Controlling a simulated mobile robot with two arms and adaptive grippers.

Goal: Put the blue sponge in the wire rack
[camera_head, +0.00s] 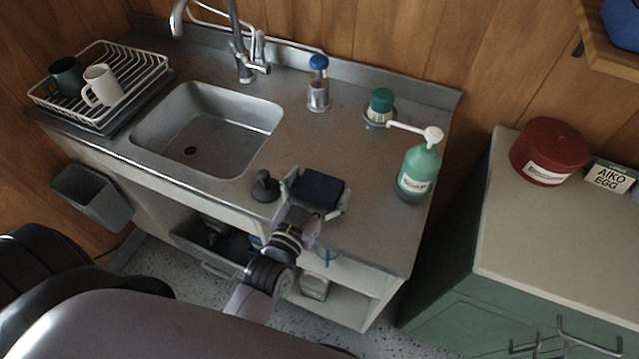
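The dark blue sponge (319,188) is at the front part of the steel counter, right of the sink. My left gripper (317,196) comes in from below, with one finger on the left side of the sponge and one on the right. The fingers are very close to its sides; I cannot tell whether they press on it, or whether it rests on the counter. The white wire rack (146,65) stands at the counter's far left and holds a dark mug (66,77) and a white mug (101,86). My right gripper is not in view.
The empty sink (208,130) and tap (243,60) lie between sponge and rack. A dark plunger-like object (264,187) stands just left of the gripper.

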